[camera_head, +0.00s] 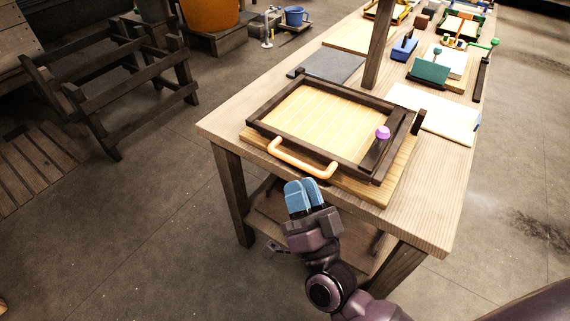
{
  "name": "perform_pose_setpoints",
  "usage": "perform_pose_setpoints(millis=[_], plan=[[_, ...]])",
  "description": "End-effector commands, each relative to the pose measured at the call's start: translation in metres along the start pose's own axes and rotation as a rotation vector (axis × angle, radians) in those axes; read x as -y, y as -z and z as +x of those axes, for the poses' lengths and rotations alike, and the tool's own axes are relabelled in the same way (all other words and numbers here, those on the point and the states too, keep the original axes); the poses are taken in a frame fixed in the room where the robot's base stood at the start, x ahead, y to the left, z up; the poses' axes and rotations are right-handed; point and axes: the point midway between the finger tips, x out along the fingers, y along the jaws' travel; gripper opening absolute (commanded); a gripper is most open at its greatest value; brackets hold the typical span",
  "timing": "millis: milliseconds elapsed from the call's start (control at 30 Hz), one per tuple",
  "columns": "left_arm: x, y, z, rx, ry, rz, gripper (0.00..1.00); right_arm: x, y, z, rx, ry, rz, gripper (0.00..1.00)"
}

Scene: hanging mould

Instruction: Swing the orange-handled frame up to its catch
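The dark wooden frame (279,133) with a pale slatted panel lies flat on a wooden board on the workbench. Its orange handle (300,165) is on the near edge, facing my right arm. A purple knob (382,132) stands at the frame's right end, beside a dark wooden bar; I cannot tell whether this is the catch. My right gripper (301,184) has blue fingertips close together, with nothing seen between them. It is just in front of the handle in the picture and does not appear to hold it. My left gripper is not in view.
A wooden post (379,45) rises behind the frame. A grey slab (331,64), a pale board (437,113) and a green block (429,72) lie farther back on the workbench (440,205). A wooden rack (123,85) stands on the floor at left; floor between is open.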

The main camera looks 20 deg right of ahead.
Motion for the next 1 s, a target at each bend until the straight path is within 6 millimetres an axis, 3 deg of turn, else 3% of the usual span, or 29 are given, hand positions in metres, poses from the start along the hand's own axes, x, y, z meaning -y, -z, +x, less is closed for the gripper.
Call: perform_pose_setpoints(millis=[33,400,733,1000], plan=[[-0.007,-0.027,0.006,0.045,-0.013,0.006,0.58,-0.013,-0.022,-0.011,-0.014,-0.029,0.044,0.26],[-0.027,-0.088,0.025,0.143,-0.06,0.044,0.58,-0.047,-0.072,-0.031,-0.273,-0.194,0.329,0.26],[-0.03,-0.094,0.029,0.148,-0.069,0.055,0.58,-0.055,-0.077,-0.03,-0.359,-0.252,0.408,0.26],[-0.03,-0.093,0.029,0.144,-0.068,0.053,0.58,-0.065,-0.065,0.004,-0.362,-0.247,0.408,0.26]])
